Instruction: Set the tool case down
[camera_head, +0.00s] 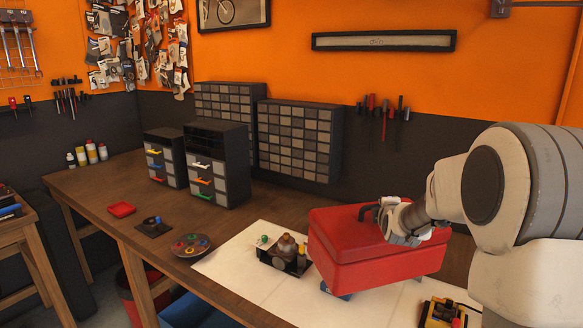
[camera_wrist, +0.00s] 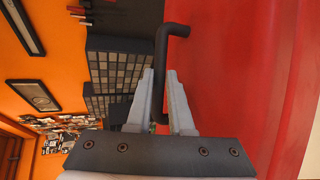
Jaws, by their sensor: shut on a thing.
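The red tool case (camera_head: 365,262) is at the right of the workbench, over the white mat (camera_head: 240,272). It also fills the right of the wrist view (camera_wrist: 240,70). Its dark bent handle (camera_wrist: 161,45) runs down between my fingers. My gripper (camera_head: 398,226) is shut on this handle at the case's upper side; its fingers also show in the wrist view (camera_wrist: 163,100). The case looks slightly tilted. I cannot tell whether its underside touches the mat or what lies under it.
A dark tray with small bottles (camera_head: 284,254) stands close left of the case. A blue item (camera_head: 335,293) shows at the case's lower left edge, and a yellow-black item (camera_head: 442,313) lies in front right. Drawer cabinets (camera_head: 218,163) stand behind. Bare wood (camera_head: 118,188) is free at left.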

